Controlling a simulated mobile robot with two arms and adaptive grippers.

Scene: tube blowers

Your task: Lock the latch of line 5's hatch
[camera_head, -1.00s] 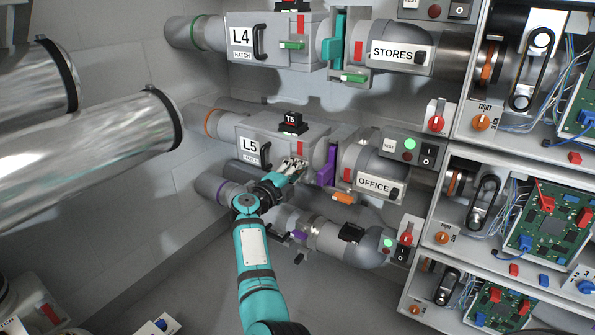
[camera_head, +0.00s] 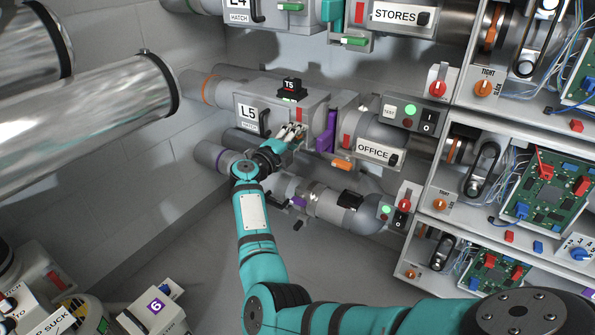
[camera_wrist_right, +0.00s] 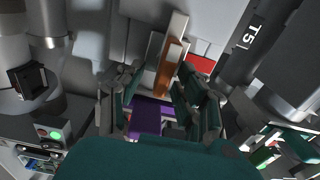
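Line 5's hatch is the grey box marked L5 (camera_head: 248,112), with a black handle (camera_head: 265,122) on its front. My right gripper (camera_head: 292,134) is at the right part of this front. The hatch's latch is hidden behind the fingers in the head view. In the right wrist view an orange bar (camera_wrist_right: 170,68), apparently the latch, lies between and beyond the fingertips of my right gripper (camera_wrist_right: 160,100). The fingers stand apart on both sides of it; I cannot tell whether they touch it. A red patch (camera_wrist_right: 200,64) is beside the bar. My left gripper is out of view.
A purple plate (camera_head: 328,130) and another orange latch (camera_head: 342,164) are to the right. The OFFICE pipe (camera_head: 373,152) is beyond. Large metal pipes (camera_head: 110,105) fill the upper left.

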